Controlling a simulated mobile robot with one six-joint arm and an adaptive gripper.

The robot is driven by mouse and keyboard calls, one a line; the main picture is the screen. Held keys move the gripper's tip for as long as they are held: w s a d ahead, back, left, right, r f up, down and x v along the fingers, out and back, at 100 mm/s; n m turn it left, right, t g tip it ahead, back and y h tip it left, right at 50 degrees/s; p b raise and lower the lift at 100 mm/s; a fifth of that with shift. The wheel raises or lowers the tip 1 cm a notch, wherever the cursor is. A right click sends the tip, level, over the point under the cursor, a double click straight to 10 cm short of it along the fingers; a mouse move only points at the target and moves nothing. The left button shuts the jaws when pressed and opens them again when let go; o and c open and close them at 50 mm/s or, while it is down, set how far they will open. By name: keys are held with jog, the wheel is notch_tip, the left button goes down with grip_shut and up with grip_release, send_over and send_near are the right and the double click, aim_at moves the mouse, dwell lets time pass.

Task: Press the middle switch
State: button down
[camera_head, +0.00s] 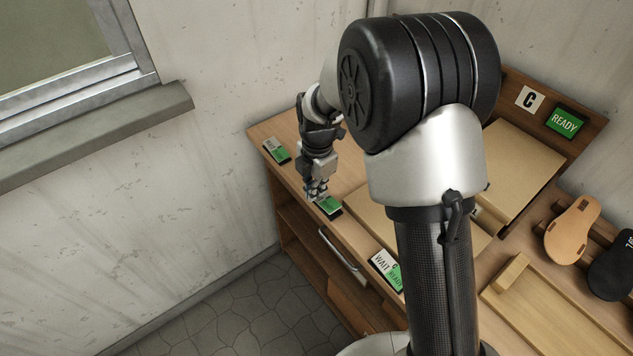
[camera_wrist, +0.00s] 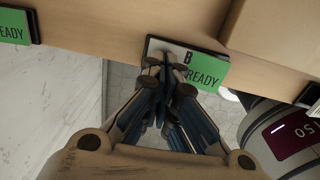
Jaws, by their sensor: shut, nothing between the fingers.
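The middle switch (camera_head: 329,207) is a small plate on the table's front edge, white at one end and green at the other. In the wrist view the middle switch (camera_wrist: 209,72) carries a "B" and a green "READY". My gripper (camera_head: 319,194) is shut and empty, with its fingers at this switch. In the wrist view my gripper (camera_wrist: 166,72) covers part of the switch's white end. I cannot tell whether the fingertips touch it.
A tan sole (camera_head: 572,230) and a dark one (camera_head: 612,268) lie at the right. A drawer handle (camera_head: 338,250) is below the edge. A wall stands at left.

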aim_at(321, 202)
jog(key=shift+s+d, duration=0.15)
jog(key=shift+s, duration=0.1)
jog(key=shift+s+d+r, duration=0.25)
jog(key=shift+s+d, duration=0.1)
jog(key=shift+s, duration=0.15)
notch_tip(321, 202, up, 12)
jog(key=shift+s+d, duration=0.15)
jog(key=shift+s, duration=0.1)
dwell(0.4)
dwell(0.3)
